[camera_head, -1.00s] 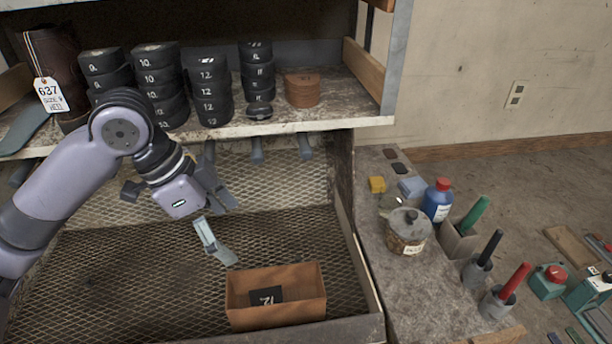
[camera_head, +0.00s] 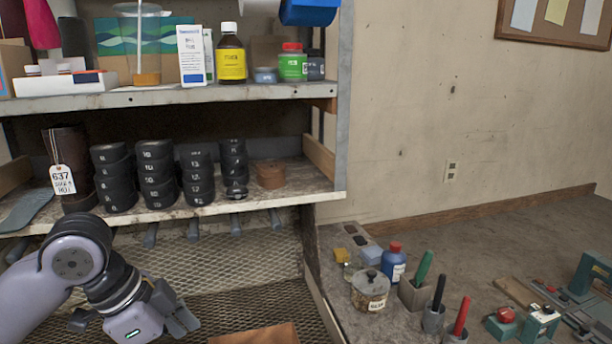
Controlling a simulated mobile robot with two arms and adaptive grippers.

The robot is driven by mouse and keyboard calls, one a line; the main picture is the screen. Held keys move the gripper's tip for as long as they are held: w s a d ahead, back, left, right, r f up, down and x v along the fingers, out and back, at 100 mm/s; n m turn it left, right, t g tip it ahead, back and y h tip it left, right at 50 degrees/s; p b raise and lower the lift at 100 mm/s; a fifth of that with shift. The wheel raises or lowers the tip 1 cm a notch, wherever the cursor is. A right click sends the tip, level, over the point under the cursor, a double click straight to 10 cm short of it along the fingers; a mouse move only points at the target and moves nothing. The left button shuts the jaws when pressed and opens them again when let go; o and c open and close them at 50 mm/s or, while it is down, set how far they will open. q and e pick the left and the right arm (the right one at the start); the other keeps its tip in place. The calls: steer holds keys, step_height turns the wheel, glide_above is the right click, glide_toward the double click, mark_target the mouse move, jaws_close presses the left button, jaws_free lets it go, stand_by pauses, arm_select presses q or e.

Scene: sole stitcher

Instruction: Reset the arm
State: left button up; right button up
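My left arm comes in from the lower left. Its gripper (camera_head: 150,328) is at the bottom edge, above the mesh-floored bay under the shelf. My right gripper is not in view.
The lower shelf (camera_head: 275,193) above the bay holds stacks of numbered black discs (camera_head: 157,175), a brown boot shaft (camera_head: 72,165) and a tan stack (camera_head: 270,175). On the right bench stand a lidded jar (camera_head: 370,292), a blue bottle (camera_head: 393,264) and tools in holders.

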arm_select(q)
steer(key=s+d+f+n+t, duration=0.1)
steer(key=s+d+f+n, duration=0.15)
steer(key=f, duration=0.65)
steer(key=s+d+f+n+t, duration=0.15)
steer(key=d+f, duration=0.25)
steer(key=f, duration=0.5)
steer(key=s+a+f+n+y, duration=0.4)
steer(key=s+a+f+n, duration=0.5)
steer(key=s, duration=0.4)
step_height(320, 180, down, 28)
steer(key=s+m+g+b, duration=0.1)
steer(key=g, duration=0.1)
steer(key=s+a+f+g+b, duration=0.1)
steer(key=s+a+f, duration=0.2)
steer(key=s+f, duration=1.4)
steer(key=shift+f+m, duration=0.2)
steer(key=shift+m, duration=0.1)
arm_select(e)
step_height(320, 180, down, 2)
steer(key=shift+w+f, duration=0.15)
